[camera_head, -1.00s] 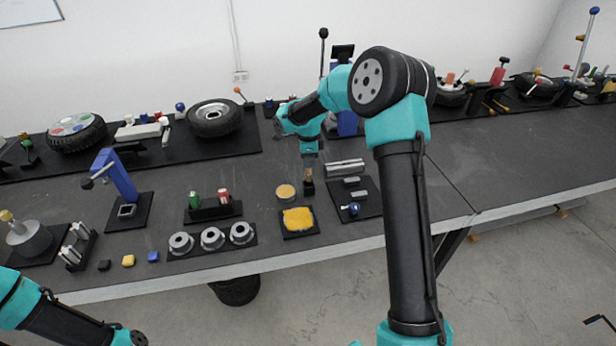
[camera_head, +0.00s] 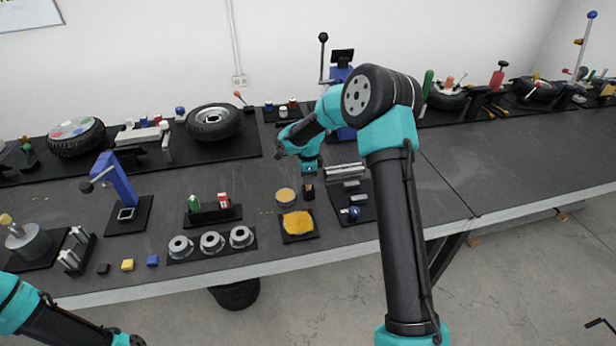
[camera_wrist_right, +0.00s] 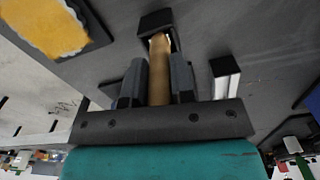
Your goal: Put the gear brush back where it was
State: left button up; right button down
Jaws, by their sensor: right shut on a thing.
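The gear brush has a tan handle (camera_wrist_right: 158,75) that shows in the right wrist view between my right gripper's dark fingers (camera_wrist_right: 158,85). The handle runs to a black block (camera_wrist_right: 155,22); I cannot tell whether this is the brush's head or a holder. In the head view the black block (camera_head: 308,191) is just below my right gripper (camera_head: 309,179), and the handle is hidden. My right gripper is shut on the brush. A black tray with a yellow pad (camera_head: 297,222) lies just in front of it.
A round tan disc (camera_head: 285,195) lies left of the black block. A dark mat (camera_head: 357,213) with metal bars (camera_head: 345,172) and a blue-knobbed part is to the right. Grey rings (camera_head: 212,239) and a rack with red and green items (camera_head: 212,213) are to the left.

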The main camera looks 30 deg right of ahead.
jog(key=shift+f, duration=0.15)
jog(key=c, duration=1)
grip_release()
jog(key=shift+o, duration=0.2)
notch_tip(320, 180, up, 12)
jog(key=shift+r, duration=0.2)
